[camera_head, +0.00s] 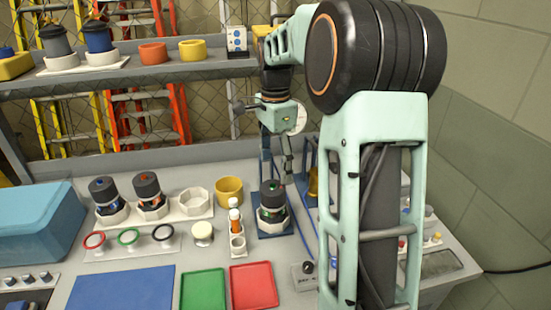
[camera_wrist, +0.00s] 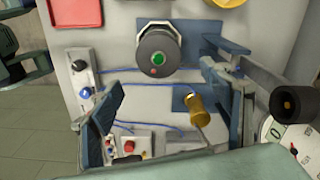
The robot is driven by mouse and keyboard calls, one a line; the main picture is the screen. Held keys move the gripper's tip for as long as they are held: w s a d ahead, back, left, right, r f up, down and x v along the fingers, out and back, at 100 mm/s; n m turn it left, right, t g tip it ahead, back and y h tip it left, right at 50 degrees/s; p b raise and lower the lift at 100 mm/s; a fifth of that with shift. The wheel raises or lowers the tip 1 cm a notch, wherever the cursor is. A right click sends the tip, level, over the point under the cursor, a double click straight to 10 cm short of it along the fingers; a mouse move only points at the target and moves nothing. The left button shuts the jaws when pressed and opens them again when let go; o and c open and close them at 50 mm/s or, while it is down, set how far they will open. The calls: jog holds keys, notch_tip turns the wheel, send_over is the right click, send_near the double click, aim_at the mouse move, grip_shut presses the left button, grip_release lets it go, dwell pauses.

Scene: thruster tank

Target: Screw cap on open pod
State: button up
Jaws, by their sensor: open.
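A pod (camera_head: 271,212) with a dark grey cap (camera_head: 273,189) stands upright in a blue-based fixture (camera_head: 272,229) on the bench. In the wrist view, this cap (camera_wrist: 159,52) shows from above at the top, with a small red and green spot; the pod body is mostly hidden. I cannot tell how tightly the cap sits. My gripper (camera_head: 279,172) is above the bench beside the pod and slightly behind it. Its fingers are spread with nothing between the tips (camera_wrist: 163,88). Two more dark-topped pods (camera_head: 108,198) (camera_head: 151,195) stand in white holders on the left.
An empty white holder (camera_head: 195,201), a yellow cup (camera_head: 229,190) and an orange-topped bottle (camera_head: 235,220) stand left of the fixture. A gold-handled tool (camera_wrist: 201,110) is below my fingers. Red (camera_head: 254,288) and green (camera_head: 203,292) trays lie in front. A shelf (camera_head: 130,70) runs behind.

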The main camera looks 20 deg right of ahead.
aim_at(276, 186)
notch_tip(276, 186, down, 9)
jog(key=shift+r, duration=0.1)
jog(key=shift+c, duration=0.2)
jog(key=c, duration=1.1)
jog(key=shift+c, duration=0.2)
jog(key=m, duration=0.3)
jog(key=shift+a+m+b, duration=0.1)
jog(key=shift+m+b, duration=0.2)
jog(key=shift+b, duration=0.05)
jog(key=m, duration=0.5)
jog(key=shift+r, duration=0.1)
jog(key=m+p, duration=0.1)
jog(key=m, duration=0.4)
jog(key=shift+r+p, duration=0.1)
jog(key=shift+p, duration=0.25)
jog(key=m, duration=0.2)
jog(key=m+p, duration=0.1)
jog(key=shift+d+m, duration=0.2)
jog(key=shift+m, duration=0.2)
